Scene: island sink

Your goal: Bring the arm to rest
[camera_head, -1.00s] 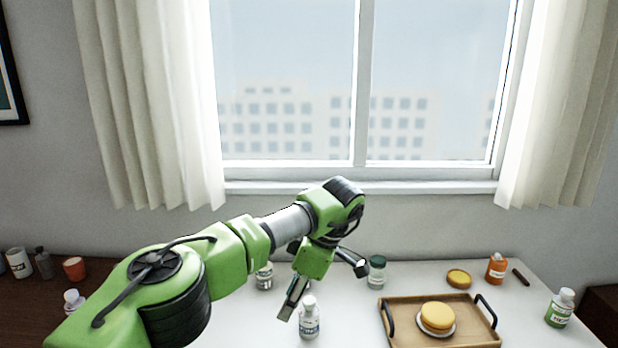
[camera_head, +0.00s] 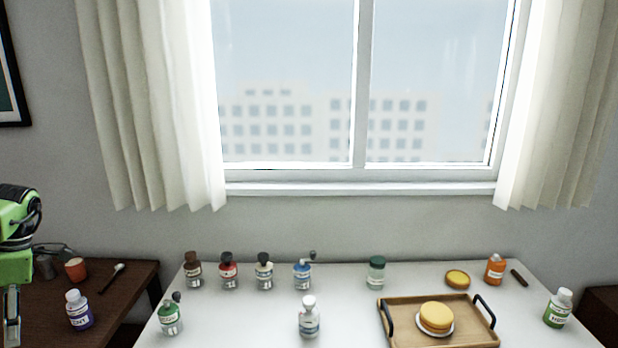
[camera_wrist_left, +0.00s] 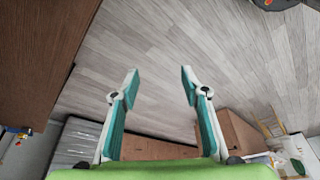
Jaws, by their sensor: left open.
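My left gripper (camera_head: 12,318) is at the far left edge of the head view, partly cut off, above the dark wooden table. In the left wrist view the left gripper (camera_wrist_left: 158,88) shows its two fingers wide apart with nothing between them. Behind them is the grey plank floor (camera_wrist_left: 170,45). My right gripper is not in view.
The white table (camera_head: 250,315) holds several bottles, with a white bottle (camera_head: 309,318) near the middle. A wooden tray (camera_head: 392,305) carries a plate of yellow rounds (camera_head: 436,316). A purple-labelled bottle (camera_head: 79,310) and an orange cup (camera_head: 75,270) stand on the dark table (camera_head: 120,300).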

